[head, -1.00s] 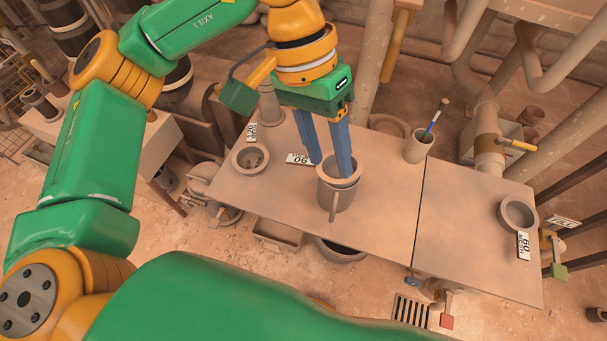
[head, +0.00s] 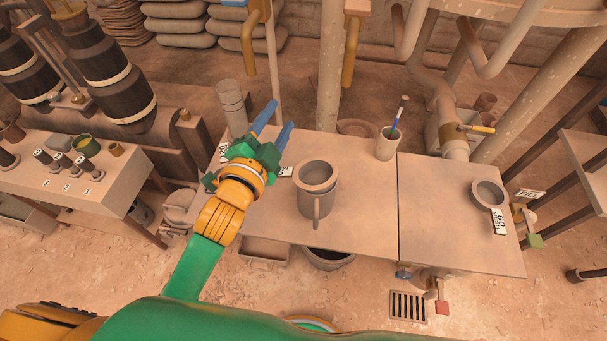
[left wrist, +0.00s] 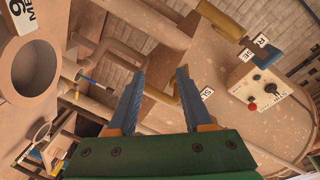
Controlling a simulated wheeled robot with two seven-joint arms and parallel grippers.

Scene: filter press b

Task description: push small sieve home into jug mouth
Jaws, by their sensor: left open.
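The grey jug (head: 314,205), its handle toward me, stands upright on the table left of the seam. A small round sieve (head: 317,186) sits in its mouth, its rim showing above the jug's rim; how deep it sits I cannot tell exactly. My left gripper (head: 281,115) is open and empty, left of and beyond the jug, clear of it, fingers pointing away toward the back. In the left wrist view its two fingers (left wrist: 159,74) are apart with nothing between. My right gripper is not in view.
Another ring-shaped sieve (head: 490,193) lies on the right table part by a 60 label (head: 499,221). A cup with a pen (head: 387,145) stands at the back edge. Pipes rise behind. The table (head: 355,230) is clear right of the jug.

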